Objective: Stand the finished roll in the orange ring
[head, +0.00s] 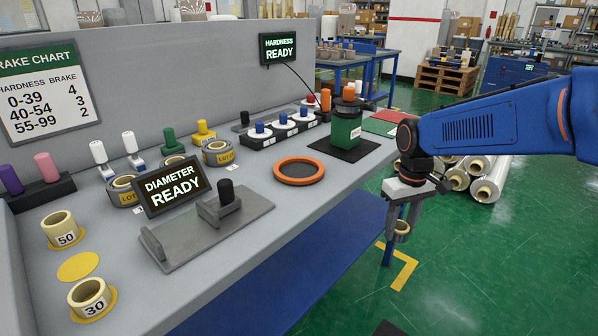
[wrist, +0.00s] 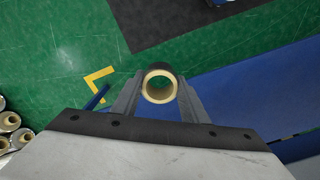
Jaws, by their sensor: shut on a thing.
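My gripper (head: 402,226) hangs pointing down beyond the bench's front edge, over the floor, to the right of the orange ring. It is shut on a small roll (head: 402,234) with a cream core. In the wrist view the roll (wrist: 160,73) sits between both fingers, its round open end facing the camera and its outer side dark. The orange ring (head: 278,174) lies flat on the grey bench top, with a dark centre and nothing standing in it. The fingers hide part of the roll in the head view.
A grey fixture with a black post (head: 228,192) and the DIAMETER READY display (head: 174,186) stand left of the ring. A green canister (head: 346,128) on a black mat stands behind it. Large wrapped rolls (head: 490,180) lie on the floor.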

